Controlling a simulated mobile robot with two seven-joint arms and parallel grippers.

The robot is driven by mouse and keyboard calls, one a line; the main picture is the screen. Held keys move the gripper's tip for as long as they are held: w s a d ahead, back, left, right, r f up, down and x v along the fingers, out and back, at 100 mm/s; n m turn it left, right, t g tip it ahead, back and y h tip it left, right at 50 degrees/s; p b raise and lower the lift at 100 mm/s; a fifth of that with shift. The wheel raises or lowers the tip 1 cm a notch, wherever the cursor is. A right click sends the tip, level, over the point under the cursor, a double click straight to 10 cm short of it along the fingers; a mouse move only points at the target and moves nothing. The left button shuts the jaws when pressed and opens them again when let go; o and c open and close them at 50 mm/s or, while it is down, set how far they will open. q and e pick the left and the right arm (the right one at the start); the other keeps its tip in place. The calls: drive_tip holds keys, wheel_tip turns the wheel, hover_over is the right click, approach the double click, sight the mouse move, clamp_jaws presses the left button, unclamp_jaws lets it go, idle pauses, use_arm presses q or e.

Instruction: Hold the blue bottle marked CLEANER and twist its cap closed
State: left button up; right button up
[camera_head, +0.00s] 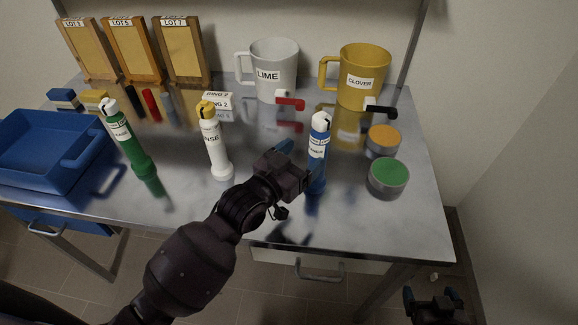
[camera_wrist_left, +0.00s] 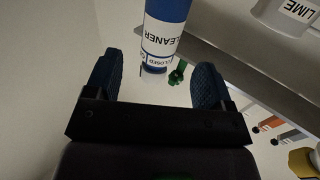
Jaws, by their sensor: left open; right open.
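The blue bottle (camera_head: 318,150) stands upright near the front of the steel table, with a white label and a cap (camera_head: 320,122) at its top. In the left wrist view the bottle (camera_wrist_left: 167,12) shows upside down, its label reading CLEANER, with a smaller band reading CLOSED near the cap end. My left gripper (camera_head: 296,168) is open at the bottle's left side, in front of its lower part. In the wrist view the bottle lies beyond and between the spread fingers (camera_wrist_left: 155,80); contact cannot be told. My right gripper (camera_head: 434,297) is open, low beyond the table's front right edge.
A white RINSE bottle (camera_head: 212,145) and a green bottle (camera_head: 125,140) stand to the left. A green-topped tin (camera_head: 389,178) and an orange-topped tin (camera_head: 383,140) sit right. LIME (camera_head: 275,70) and CLOVER (camera_head: 362,75) mugs stand behind. A blue tray (camera_head: 40,190) is far left.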

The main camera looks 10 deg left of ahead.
sight(313, 146)
use_arm(q)
drive_tip(key=x, duration=0.6)
drive_tip(key=shift+w+d, duration=0.15)
drive_tip(key=shift+w, duration=0.1)
drive_tip(key=c, duration=1.1)
drive_tip(key=shift+c, duration=0.2)
drive_tip(key=o, duration=1.1)
drive_tip(key=v, duration=1.2)
drive_tip(key=shift+o, duration=0.2)
